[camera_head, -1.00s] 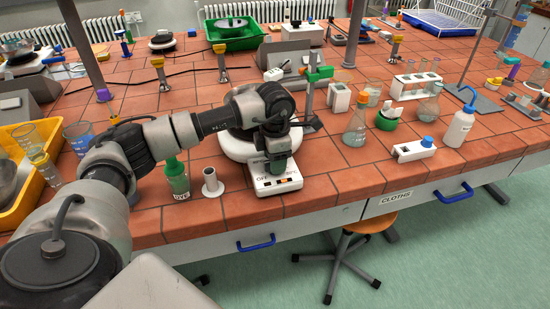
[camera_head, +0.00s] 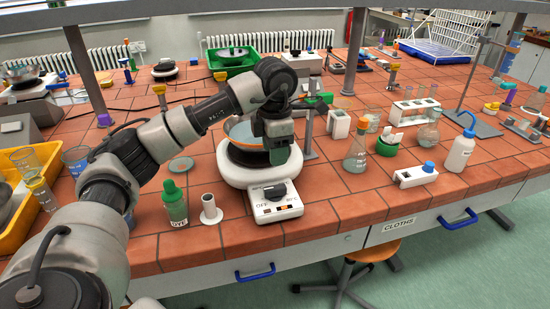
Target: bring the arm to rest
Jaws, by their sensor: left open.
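My left arm comes in from the left and reaches over the bench. Its dark gripper (camera_head: 279,158) points down and is open, with nothing seen in it. In the picture it overlaps the right side of a shallow dish (camera_head: 240,132) on a white hotplate (camera_head: 233,174). I cannot tell whether it touches the dish. The hotplate's control box (camera_head: 275,208), with a black knob, stands just below the gripper in the picture. My right gripper is not in view.
A green bottle (camera_head: 174,204) and a small white stand (camera_head: 210,211) are left of the control box. A flask (camera_head: 355,157), green bowl (camera_head: 387,146) and wash bottle (camera_head: 460,146) stand to the right. A shelf (camera_head: 120,10) on metal posts crosses overhead.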

